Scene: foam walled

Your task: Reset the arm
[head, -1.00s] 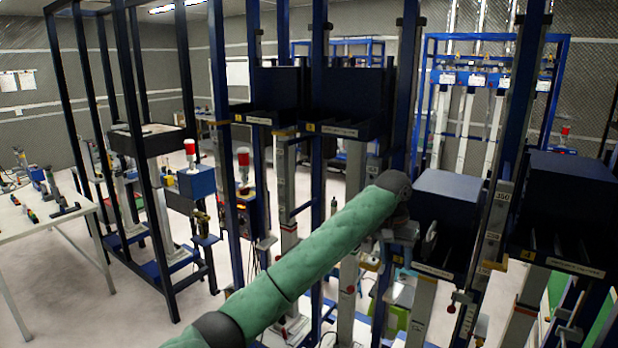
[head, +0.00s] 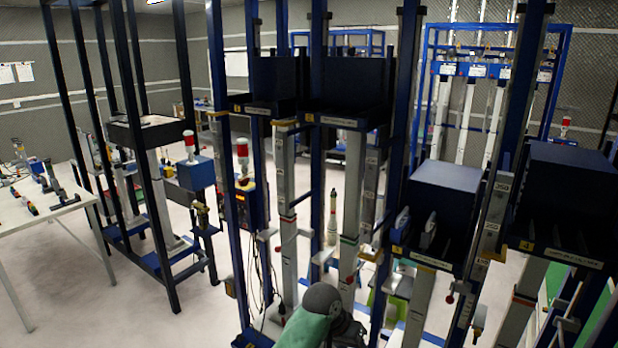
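One of my green-sleeved arms (head: 302,328) shows at the bottom edge, a little left of centre. It ends in a dark grey joint (head: 322,298), with a dark link (head: 347,328) beside it running out of the frame. I see no gripper fingers on it. The arm's low end is in front of the blue rack's lower part. My other arm does not show. Neither gripper is in view, so what they hold is hidden.
A tall blue rack with dark bins (head: 352,85) and a lower blue box (head: 445,180) stands close ahead. A dark frame (head: 165,240) and a white table (head: 45,210) with small tools stand left. Light floor is clear between table and frame.

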